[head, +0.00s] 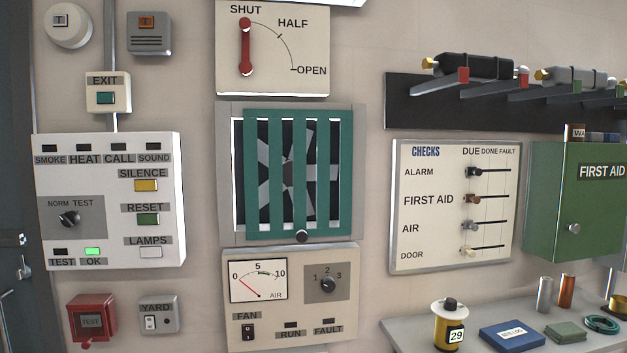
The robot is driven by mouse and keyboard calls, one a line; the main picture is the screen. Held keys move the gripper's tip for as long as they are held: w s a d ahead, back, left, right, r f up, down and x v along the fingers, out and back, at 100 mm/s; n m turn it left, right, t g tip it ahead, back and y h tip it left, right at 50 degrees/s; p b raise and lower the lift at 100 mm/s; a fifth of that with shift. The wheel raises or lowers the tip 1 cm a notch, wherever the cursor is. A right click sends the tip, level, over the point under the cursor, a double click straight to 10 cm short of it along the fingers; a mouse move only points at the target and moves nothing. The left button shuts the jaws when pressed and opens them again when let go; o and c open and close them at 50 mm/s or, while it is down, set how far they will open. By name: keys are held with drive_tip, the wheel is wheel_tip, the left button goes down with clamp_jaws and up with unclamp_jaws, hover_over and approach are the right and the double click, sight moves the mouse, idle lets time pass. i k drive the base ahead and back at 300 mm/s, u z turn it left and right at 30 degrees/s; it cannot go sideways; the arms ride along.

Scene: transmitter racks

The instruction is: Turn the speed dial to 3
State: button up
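The speed dial (327,285) is a small dark round knob on a grey square plate, marked 1, 2 and 3 around its top. It sits at the right of the white fan panel (290,308), below the slatted vent. Its pointer is too small to tell which number it faces. My gripper is not in view.
The fan panel also has an AIR gauge (258,280) with its red needle near 0 and a black FAN switch (248,332). The green vent grille (298,172) with a dark knob (302,237) is just above. A shelf (405,330) with several items juts out at lower right.

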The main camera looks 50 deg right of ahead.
sight(328, 284)
drive_tip(key=z, duration=1.3)
